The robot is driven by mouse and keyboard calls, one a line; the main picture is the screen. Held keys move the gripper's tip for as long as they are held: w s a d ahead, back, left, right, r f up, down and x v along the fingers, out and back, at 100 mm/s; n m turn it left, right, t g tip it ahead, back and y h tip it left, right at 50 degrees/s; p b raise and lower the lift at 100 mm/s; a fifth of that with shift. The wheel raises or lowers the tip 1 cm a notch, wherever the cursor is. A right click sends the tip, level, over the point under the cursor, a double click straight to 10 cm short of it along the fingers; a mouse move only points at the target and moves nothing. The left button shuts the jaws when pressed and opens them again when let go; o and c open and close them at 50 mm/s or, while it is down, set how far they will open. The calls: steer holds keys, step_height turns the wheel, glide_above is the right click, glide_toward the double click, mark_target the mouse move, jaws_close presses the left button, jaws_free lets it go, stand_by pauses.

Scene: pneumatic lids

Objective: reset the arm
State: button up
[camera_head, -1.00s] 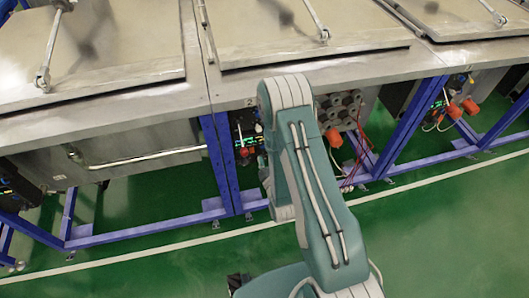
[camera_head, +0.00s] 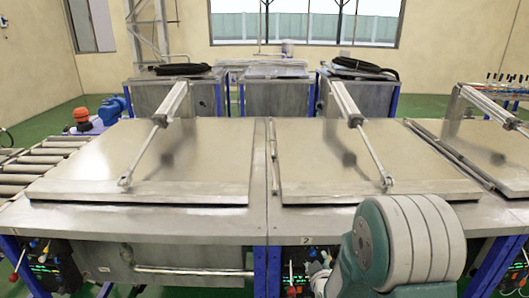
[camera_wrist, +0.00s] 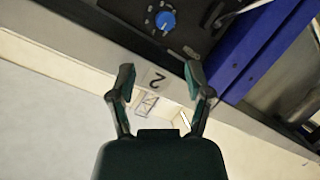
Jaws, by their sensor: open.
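My gripper (camera_wrist: 160,85) is open in the wrist view, its two dark fingers apart with nothing held between them. Beyond the fingertips is a plate marked 2 (camera_wrist: 154,80), seen upside down, near a dark panel with a blue knob (camera_wrist: 165,20). In the head view my teal and white arm fills the lower right, in front of the middle station. The gripper itself cannot be made out clearly there. The 2 label (camera_head: 307,240) shows on the front edge just left of my arm.
The left lid (camera_head: 140,165) and middle lid (camera_head: 365,165) lie flat, each with a cylinder rod attached. Another lid (camera_head: 480,145) is at right. Blue frame legs (camera_head: 267,270) stand below. A roller conveyor (camera_head: 40,160) is at left; more tanks (camera_head: 275,95) stand behind.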

steer(key=s+r+m+g, duration=0.4)
steer(key=s+r, duration=0.6)
steer(key=r, duration=0.3)
steer(key=s+r+m+g, duration=0.1)
steer(key=s+r+g, duration=0.1)
steer(key=s, duration=0.7)
steer(key=s+r+m+g, duration=0.2)
steer(key=s+r, duration=0.2)
steer(key=s, duration=0.6)
steer(key=shift+s+d+r+m, duration=0.2)
steer(key=shift+r+m, duration=0.1)
steer(key=shift+r, duration=0.1)
